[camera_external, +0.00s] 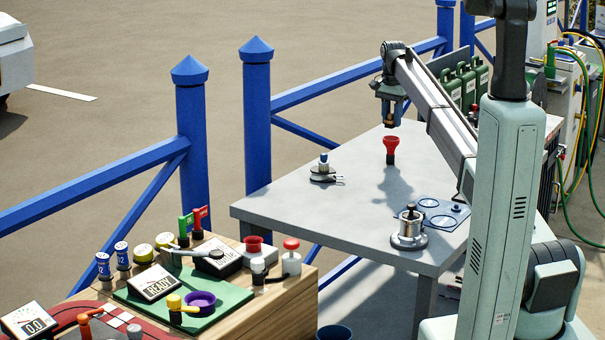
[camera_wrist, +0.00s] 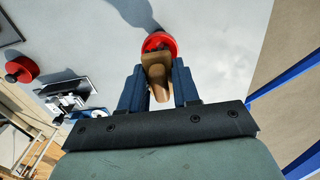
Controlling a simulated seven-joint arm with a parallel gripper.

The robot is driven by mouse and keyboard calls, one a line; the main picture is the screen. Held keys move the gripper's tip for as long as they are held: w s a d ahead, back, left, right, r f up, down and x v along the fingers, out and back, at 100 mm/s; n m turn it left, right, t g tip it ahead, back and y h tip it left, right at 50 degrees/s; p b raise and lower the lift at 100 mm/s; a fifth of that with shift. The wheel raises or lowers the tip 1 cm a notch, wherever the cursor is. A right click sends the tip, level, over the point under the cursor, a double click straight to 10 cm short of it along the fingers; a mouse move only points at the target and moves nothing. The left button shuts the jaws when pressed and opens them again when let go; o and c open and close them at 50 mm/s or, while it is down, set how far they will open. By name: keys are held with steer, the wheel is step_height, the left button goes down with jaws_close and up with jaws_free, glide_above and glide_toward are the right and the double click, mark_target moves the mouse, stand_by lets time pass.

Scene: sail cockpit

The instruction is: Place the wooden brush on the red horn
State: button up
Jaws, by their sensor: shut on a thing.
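My gripper (camera_external: 391,112) is shut on the wooden brush and hangs above the grey table. In the wrist view the brown brush (camera_wrist: 157,72) shows between the two dark blue fingers. The red horn (camera_external: 391,146) stands upright on the table with its wide mouth up, just below my gripper. In the wrist view the horn (camera_wrist: 171,44) lies beyond the brush, and the brush covers part of its mouth. The brush looks above the horn, with a small gap between them in the external view. The brush's far end is hard to make out.
A silver winch (camera_external: 409,232) and a blue mat (camera_external: 446,222) lie nearer the front. The table around the horn is clear. A wooden console (camera_external: 250,308) stands at lower left.

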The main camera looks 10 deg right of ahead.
mark_target(392, 128)
steer(key=shift+f, duration=1.7)
steer(key=shift+f, duration=0.1)
steer(key=o, duration=1)
steer(key=shift+o, duration=0.2)
step_height(392, 128, up, 12)
steer(key=shift+r, duration=0.1)
